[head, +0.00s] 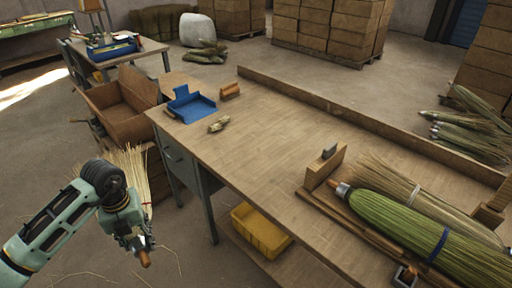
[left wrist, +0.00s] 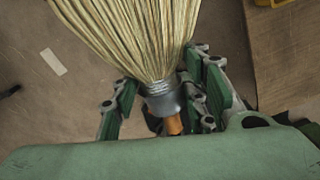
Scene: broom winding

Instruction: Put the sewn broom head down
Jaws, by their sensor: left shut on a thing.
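My left gripper (head: 138,240) is at the lower left of the head view, shut on a broom head with straw-coloured bristles (head: 130,168). In the left wrist view the bristles (left wrist: 130,35) fan upward from a grey metal collar (left wrist: 161,101) with a short orange-brown stub below. The gripper fingers (left wrist: 165,112) sit on both sides of the collar. The broom head is in the air, left of the wooden workbench (head: 265,135) and in front of the wooden bin (head: 128,103). The arm hides part of it. My right gripper does not show.
A green broom head (head: 420,225) with a blue band and a tan one lie at the bench's right end, near a wooden block (head: 325,167). A yellow crate (head: 260,230) stands beneath. The bench's middle is mostly clear.

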